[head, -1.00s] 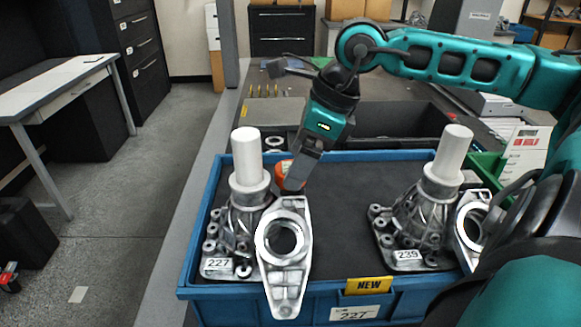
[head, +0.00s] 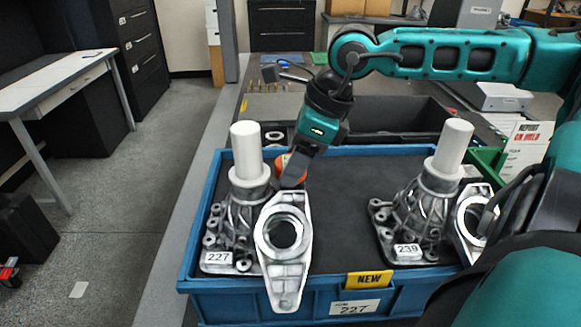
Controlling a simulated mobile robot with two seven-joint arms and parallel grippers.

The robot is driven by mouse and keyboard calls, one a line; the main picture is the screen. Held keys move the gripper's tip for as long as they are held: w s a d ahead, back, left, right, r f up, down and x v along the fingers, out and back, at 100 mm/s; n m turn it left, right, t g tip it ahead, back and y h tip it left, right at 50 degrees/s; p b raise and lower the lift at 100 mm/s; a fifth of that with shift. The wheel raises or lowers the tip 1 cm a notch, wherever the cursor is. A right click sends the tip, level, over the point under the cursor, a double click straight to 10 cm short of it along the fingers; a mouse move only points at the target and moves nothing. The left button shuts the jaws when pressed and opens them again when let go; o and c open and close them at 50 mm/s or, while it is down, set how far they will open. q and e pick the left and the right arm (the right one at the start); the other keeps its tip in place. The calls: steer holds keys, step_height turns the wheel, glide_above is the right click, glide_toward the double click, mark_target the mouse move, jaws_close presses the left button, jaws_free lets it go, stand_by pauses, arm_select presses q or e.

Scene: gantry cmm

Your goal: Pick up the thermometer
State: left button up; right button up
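An orange object (head: 281,162), possibly the thermometer, lies in the blue tray behind the left metal casting. Only a small part of it shows, so I cannot be sure what it is. My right gripper (head: 293,172) points down at it from above, its grey fingers overlapping the orange object in the picture. Whether the fingers touch it or are closed around it cannot be told. My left gripper is not in view.
The blue tray (head: 190,262) holds a left casting (head: 283,235) labelled 227 and a right casting (head: 418,208) labelled 239, each with a white cylinder standing up. The dark tray floor between them is clear. A white "ON HOLD" sign (head: 526,148) stands at the right.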

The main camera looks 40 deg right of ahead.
steer(key=c, duration=0.5)
steer(key=shift+r, duration=0.1)
